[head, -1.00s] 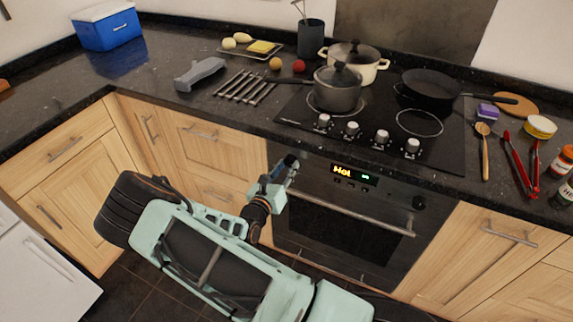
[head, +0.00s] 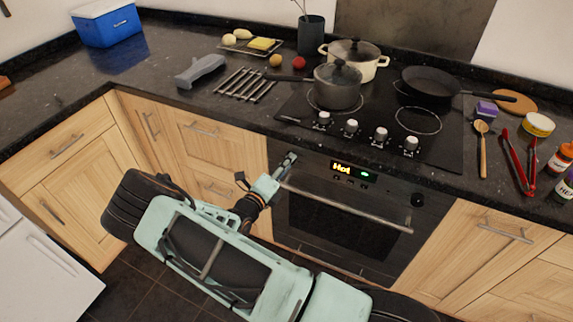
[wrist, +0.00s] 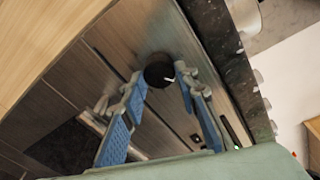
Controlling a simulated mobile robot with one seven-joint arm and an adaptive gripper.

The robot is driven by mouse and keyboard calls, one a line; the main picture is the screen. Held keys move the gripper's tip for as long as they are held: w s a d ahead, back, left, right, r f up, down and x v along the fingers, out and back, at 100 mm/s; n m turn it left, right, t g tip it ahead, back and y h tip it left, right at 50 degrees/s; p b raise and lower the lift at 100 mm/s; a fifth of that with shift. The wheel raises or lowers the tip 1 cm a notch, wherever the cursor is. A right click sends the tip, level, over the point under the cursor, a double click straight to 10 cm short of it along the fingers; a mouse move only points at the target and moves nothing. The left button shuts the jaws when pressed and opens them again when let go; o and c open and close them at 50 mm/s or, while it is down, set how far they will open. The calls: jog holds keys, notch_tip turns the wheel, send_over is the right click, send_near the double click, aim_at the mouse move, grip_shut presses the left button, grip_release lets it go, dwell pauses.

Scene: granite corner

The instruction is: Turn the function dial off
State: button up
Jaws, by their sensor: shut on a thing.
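The function dial (wrist: 159,73) is a round black knob with a small white mark on the oven's front panel. In the wrist view it sits between my fingertips, and in the head view my gripper hides it. My gripper (head: 289,159) is at the left end of the oven panel. Its blue-padded fingers (wrist: 162,82) are shut on the dial, one on each side. The oven display (head: 350,170) is lit and seems to read "Hot", with a green mark beside it.
A second black knob (head: 418,200) is at the panel's right end. The oven handle (head: 350,209) runs just below the panel. The hob (head: 450,145) above carries a grey pot (head: 338,88), a cream pot (head: 362,62) and a black pan (head: 430,82).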

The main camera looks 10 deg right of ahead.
jog(key=n, duration=0.5)
jog(key=shift+h, duration=0.3)
jog(key=n+b, duration=0.1)
jog(key=n, duration=0.4)
jog(key=shift+a+h, duration=0.1)
jog(key=shift+h, duration=0.2)
jog(key=o, duration=1.1)
jog(key=shift+o, duration=0.2)
jog(key=v, duration=1.2)
